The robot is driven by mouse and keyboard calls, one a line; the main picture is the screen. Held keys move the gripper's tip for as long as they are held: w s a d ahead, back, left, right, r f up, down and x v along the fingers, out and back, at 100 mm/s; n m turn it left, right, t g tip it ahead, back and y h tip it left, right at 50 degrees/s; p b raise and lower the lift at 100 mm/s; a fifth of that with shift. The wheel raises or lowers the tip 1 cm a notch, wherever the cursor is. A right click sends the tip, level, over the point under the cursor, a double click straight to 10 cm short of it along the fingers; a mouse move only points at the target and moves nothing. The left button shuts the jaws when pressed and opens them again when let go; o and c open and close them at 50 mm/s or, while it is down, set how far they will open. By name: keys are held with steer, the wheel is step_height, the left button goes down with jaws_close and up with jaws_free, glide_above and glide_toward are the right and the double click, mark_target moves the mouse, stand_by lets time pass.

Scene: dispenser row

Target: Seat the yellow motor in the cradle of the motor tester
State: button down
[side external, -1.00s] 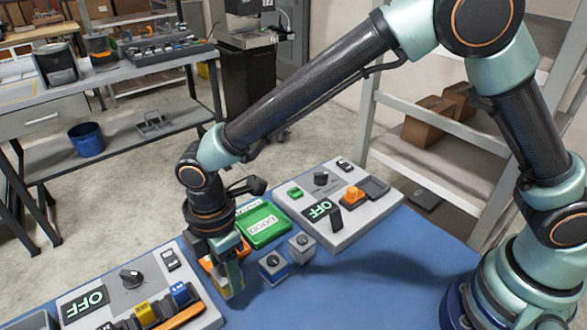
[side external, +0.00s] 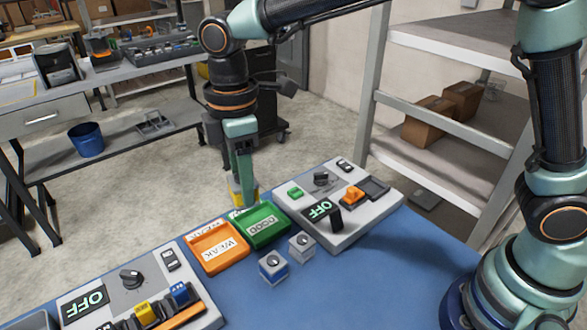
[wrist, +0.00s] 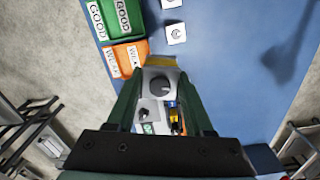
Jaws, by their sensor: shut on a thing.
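My gripper (side external: 242,190) is shut on the yellow motor (side external: 236,188), which hangs just behind the green GOOD tray in the side view. In the wrist view the motor (wrist: 160,84) shows a grey face with a dark round part and a yellow edge between the fingers. Two control panels with OFF displays stand on the blue table. The right panel (side external: 372,220) carries a dial, a black lever and an orange part in a dark recess. The left panel (side external: 105,275) carries a dial and yellow and blue blocks. I cannot tell which is the tester; no cradle is clearly visible.
The green GOOD tray (side external: 279,235) and orange WEAK tray (side external: 216,263) sit between the panels. Two small grey-topped motors, one blue-sided (side external: 273,267) and one grey (side external: 302,246), stand in front of them. The blue table (side external: 360,290) is clear at front right.

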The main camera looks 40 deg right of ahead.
steer(key=w+d+f+m, duration=0.15)
steer(key=d+m, duration=0.25)
steer(key=d, duration=0.6)
steer(key=w+d+f+m, duration=0.1)
steer(key=d+f+m, duration=0.25)
steer(key=d, duration=0.55)
steer(key=s+d+f+m, duration=0.1)
steer(key=s+d+m, duration=0.1)
steer(key=d+m, duration=0.35)
steer(key=s+d+f+m, duration=0.2)
steer(key=d, duration=0.7)
steer(key=shift+s+a+f, duration=0.1)
steer(key=shift+f, duration=1.15)
steer(key=shift+s+a+f, duration=0.1)
steer(key=shift+f, duration=1.15)
steer(key=shift+f, duration=0.45)
jaws_free()
